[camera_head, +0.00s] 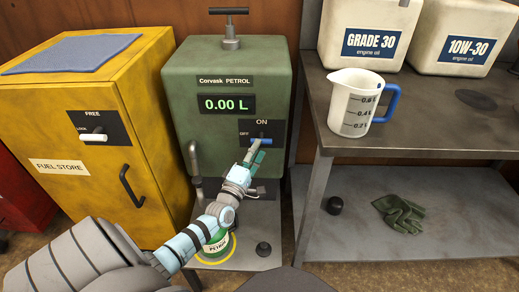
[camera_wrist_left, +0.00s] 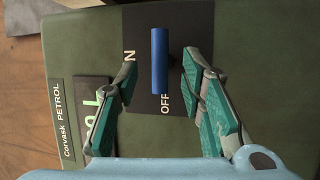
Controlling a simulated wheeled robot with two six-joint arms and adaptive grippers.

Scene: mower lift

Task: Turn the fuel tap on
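The fuel tap's blue lever (camera_head: 260,141) sits on a black panel (camera_head: 250,126) on the front of the green petrol dispenser (camera_head: 222,75). It lies horizontal, with ON printed above it and OFF beside its left end. The display reads 0.00 L. My left gripper (camera_head: 256,151) is in front of the lever. In the left wrist view, turned sideways, my open left gripper (camera_wrist_left: 159,66) has one finger on each side of the blue lever (camera_wrist_left: 159,60), with gaps showing on both sides. My right gripper is in neither view.
A green petrol container (camera_head: 216,243) stands below on a yellow ring, partly hidden by my left arm. The yellow fuel store (camera_head: 85,130) is at left. At right, a metal bench (camera_head: 430,125) holds a measuring jug (camera_head: 352,103) and oil containers; gloves (camera_head: 400,213) lie beneath.

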